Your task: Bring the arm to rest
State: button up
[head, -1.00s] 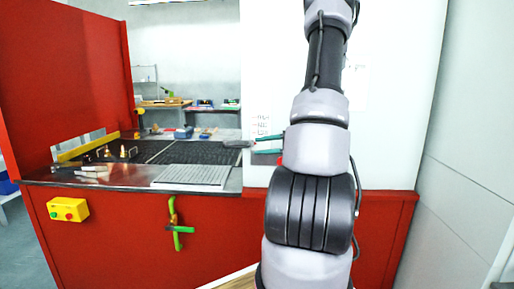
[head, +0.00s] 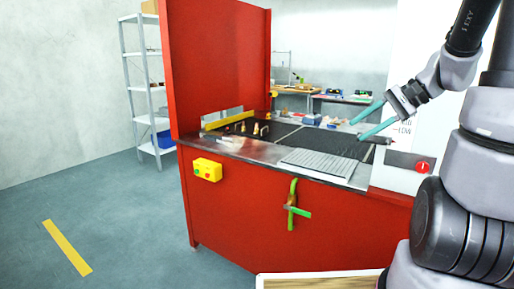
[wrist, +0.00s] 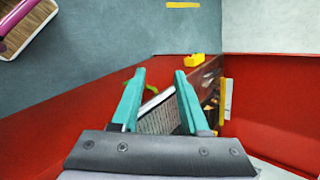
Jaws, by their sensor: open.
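My gripper (head: 366,124) is at the right in the head view, with two teal fingers spread apart and nothing between them. It is in front of the white cabinet side and near the right end of the mesh belt (head: 325,141). In the wrist view my gripper (wrist: 160,90) points down, fingers open, with the ribbed grey plate (wrist: 158,118) visible between and below them. My arm reaches up along the right edge of the head view, its links bent.
The red machine (head: 260,215) fills the middle, with a yellow button box (head: 207,170) and a green-handled tool (head: 292,205) on its front. A tall red panel (head: 222,65) stands at its left. Open floor (head: 110,215) lies left, before a grey shelf (head: 146,85).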

jog(key=s+a+r+n+t+h, duration=0.3)
jog(key=s+r+n+h, duration=0.2)
jog(key=s+r, duration=0.4)
jog(key=shift+s+a+r+h, duration=0.2)
jog(key=shift+s+a+h, duration=0.1)
jog(key=shift+s+h, duration=0.5)
jog(key=shift+w, duration=0.1)
dwell(1.9)
